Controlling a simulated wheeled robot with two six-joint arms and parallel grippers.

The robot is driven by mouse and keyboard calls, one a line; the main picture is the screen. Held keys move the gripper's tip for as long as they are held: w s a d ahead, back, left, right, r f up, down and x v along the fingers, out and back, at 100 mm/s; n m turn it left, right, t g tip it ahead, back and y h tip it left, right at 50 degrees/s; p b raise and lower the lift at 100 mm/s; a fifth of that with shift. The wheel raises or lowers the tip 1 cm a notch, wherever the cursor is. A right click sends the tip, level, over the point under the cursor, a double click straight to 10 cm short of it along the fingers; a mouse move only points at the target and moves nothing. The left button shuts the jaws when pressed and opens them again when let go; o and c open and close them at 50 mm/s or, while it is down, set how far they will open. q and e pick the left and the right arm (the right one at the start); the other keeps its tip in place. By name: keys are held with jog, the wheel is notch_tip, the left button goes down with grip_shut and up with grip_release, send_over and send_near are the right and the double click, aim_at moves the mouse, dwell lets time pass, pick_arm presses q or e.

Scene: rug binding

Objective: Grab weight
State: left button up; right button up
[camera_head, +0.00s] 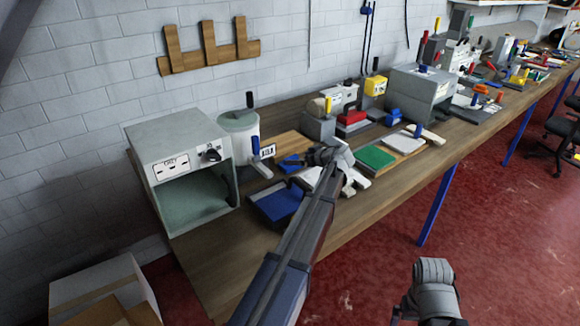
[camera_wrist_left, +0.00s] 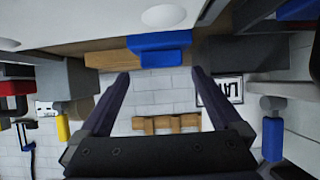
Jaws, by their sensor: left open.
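A small blue block (camera_head: 291,161) lies at the front edge of a wooden board on the bench; it may be the weight, but I cannot be sure. In the left wrist view, which looks upside down, a blue block (camera_wrist_left: 160,46) is ahead of my left gripper (camera_wrist_left: 160,77), between the lines of its two fingers. The fingers are apart with nothing between them. In the head view my left gripper (camera_head: 304,162) is low over the bench, just right of the blue block, partly hidden by its own wrist.
A grey oven-like box (camera_head: 180,165) and a white cylinder with a blue handle (camera_head: 240,135) stand left. A blue-topped tray (camera_head: 276,203) lies in front. A green pad (camera_head: 375,158) lies right. The bench's front-left corner is bare.

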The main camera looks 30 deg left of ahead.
aim_at(292, 158)
pick_arm(q)
jog(key=b+x, duration=0.2)
jog(key=x, duration=0.3)
jog(key=shift+s+f, duration=0.1)
jog(key=shift+c, duration=0.4)
grip_shut()
dwell(0.4)
